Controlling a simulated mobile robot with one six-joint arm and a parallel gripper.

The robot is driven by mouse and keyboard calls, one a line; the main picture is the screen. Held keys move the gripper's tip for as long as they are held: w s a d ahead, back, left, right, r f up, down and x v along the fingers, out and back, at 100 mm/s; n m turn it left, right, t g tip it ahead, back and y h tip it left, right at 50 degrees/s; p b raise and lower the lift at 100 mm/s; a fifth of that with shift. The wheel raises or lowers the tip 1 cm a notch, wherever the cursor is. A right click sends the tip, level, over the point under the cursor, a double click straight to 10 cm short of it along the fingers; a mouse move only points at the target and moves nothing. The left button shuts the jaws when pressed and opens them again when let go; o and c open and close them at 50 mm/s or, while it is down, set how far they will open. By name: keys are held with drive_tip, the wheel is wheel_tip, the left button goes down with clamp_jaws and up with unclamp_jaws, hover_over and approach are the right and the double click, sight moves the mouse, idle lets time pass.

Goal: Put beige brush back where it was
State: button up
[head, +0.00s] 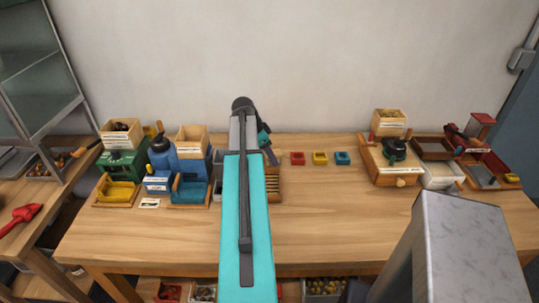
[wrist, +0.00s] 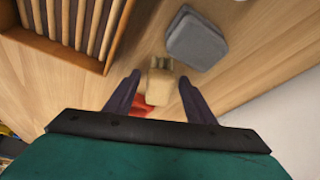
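A small beige block-like thing (wrist: 160,82), likely the beige brush, shows in the wrist view between the two dark fingers of my gripper (wrist: 159,76). The fingers are apart, with a narrow gap on each side of it, so my gripper looks open around it. A red patch (wrist: 150,110) shows under its lower end; I cannot tell what it belongs to. A wooden slatted rack (wrist: 107,68) lies at the upper left in the wrist view; it also shows beside my arm in the head view (head: 273,197). My arm hides the brush in the head view.
A grey block (wrist: 195,42) lies close beyond the right finger. Small red (head: 297,158), yellow (head: 320,158) and blue (head: 342,158) trays stand right of my arm. Boxes crowd the table's left, including a green one (head: 122,163). The front middle is clear.

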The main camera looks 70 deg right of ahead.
drive_tip(key=shift+r, duration=0.25)
drive_tip(key=b+v, duration=0.2)
drive_tip(key=v, duration=0.9)
drive_tip(key=shift+r, duration=0.4)
drive_tip(key=shift+a, duration=0.1)
idle(0.6)
